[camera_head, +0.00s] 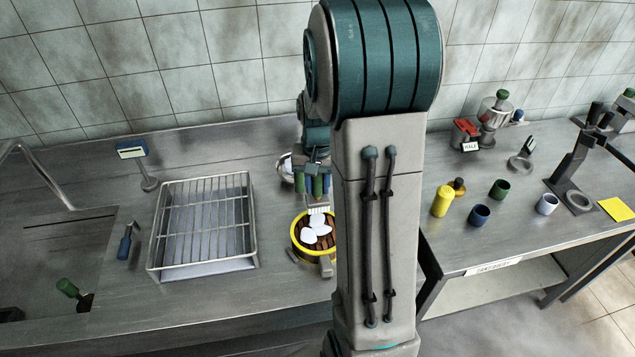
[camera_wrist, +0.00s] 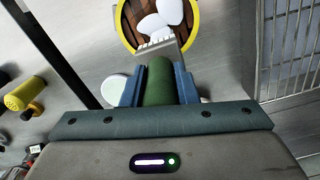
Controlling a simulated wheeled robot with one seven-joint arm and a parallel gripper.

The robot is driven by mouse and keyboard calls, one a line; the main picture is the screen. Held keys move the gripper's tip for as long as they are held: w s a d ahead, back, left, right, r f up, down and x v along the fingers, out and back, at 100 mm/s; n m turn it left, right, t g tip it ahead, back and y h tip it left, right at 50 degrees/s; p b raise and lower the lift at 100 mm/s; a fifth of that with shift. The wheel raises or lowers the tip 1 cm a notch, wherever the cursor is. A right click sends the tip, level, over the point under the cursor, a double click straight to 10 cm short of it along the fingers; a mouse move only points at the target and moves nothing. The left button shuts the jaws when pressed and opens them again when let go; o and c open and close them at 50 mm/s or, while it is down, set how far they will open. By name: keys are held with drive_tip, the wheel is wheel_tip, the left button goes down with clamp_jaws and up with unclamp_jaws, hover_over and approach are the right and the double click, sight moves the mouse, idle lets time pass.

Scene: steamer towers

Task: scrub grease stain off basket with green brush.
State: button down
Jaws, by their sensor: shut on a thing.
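The basket (camera_head: 295,245), round with a yellow rim and brown slats, stands on the counter left of my arm column. White rounded shapes (camera_head: 316,235) lie in it; I cannot tell a grease stain apart from them. The basket also shows at the top of the wrist view (camera_wrist: 121,22). My gripper (camera_head: 315,186) is just above the basket's far side, pointing down. In the wrist view my gripper (camera_wrist: 159,88) is shut on the green handle of a brush (camera_wrist: 157,80). Its pale bristle head (camera_wrist: 158,47) is at the basket's near rim there; contact is unclear.
A wire rack tray (camera_head: 252,225) stands left of the basket. A blue-handled tool (camera_head: 125,243) and a green-handled one (camera_head: 67,287) lie farther left near the sink (camera_head: 50,255). Cups (camera_head: 480,214) and a yellow shaker (camera_head: 442,201) stand on the right counter.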

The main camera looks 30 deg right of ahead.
sight(318, 199)
drive_tip(key=shift+f+b, duration=1.95)
drive_tip(key=shift+f, duration=0.55)
drive_tip(key=shift+f+b, duration=0.4)
drive_tip(key=shift+f, duration=0.05)
drive_tip(key=shift+s, duration=0.1)
drive_tip(key=shift+s+a+r+b, duration=0.15)
drive_tip(key=shift+s+a, duration=0.2)
drive_tip(key=shift+s, duration=0.85)
drive_tip(key=shift+s+a+f+b, duration=0.15)
drive_tip(key=shift+s+a, duration=0.15)
drive_tip(key=shift+s, duration=0.9)
drive_tip(key=shift+w+r, duration=0.1)
drive_tip(key=shift+w+d, duration=0.25)
drive_tip(key=shift+w, duration=0.55)
drive_tip(key=shift+w+d, duration=0.25)
drive_tip(key=shift+w, duration=0.6)
drive_tip(key=shift+w+d, duration=0.25)
drive_tip(key=shift+w, duration=0.55)
drive_tip(key=shift+s+a+f+b, duration=0.1)
drive_tip(key=shift+s+a, duration=0.15)
drive_tip(key=shift+s, duration=0.65)
drive_tip(key=shift+s+a+f+b, duration=0.15)
drive_tip(key=shift+s+a, duration=0.15)
drive_tip(key=shift+s, duration=0.55)
drive_tip(key=shift+s+a+f+b, duration=0.1)
drive_tip(key=shift+s+a, duration=0.15)
drive_tip(key=shift+s, duration=0.65)
